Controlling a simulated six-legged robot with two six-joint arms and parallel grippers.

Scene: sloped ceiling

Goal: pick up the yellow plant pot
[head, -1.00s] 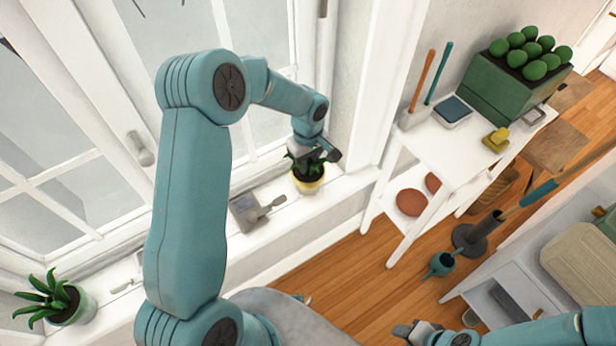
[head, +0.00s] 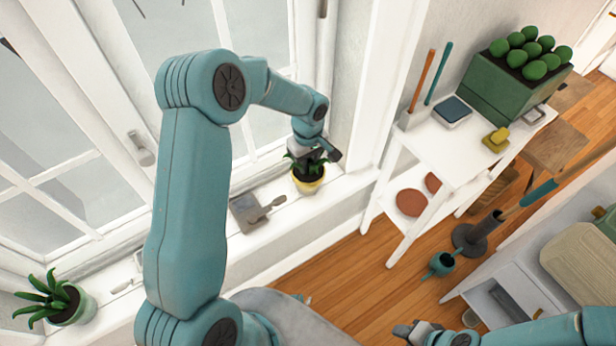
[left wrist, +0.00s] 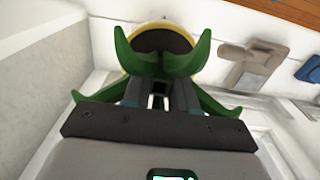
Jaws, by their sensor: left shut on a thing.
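The yellow plant pot (head: 309,184) with a green leafy plant is at the right end of the white window sill, upright. My left gripper (head: 316,158) is over it from above, shut, with its fingers down among the leaves. In the left wrist view, the pot's yellow rim (left wrist: 124,58) and dark soil show just beyond the fingers (left wrist: 160,97), with leaves on both sides. The exact contact is hidden by the leaves and the gripper. My right gripper (head: 416,332) is at the bottom edge, away from the pot; its jaws are too small to read.
A grey tool (head: 246,212) lies on the sill left of the pot. Another potted plant (head: 62,303) stands at the far left. The window frame is close behind my left gripper. A white shelf (head: 425,150) stands to the right, with wooden floor beyond.

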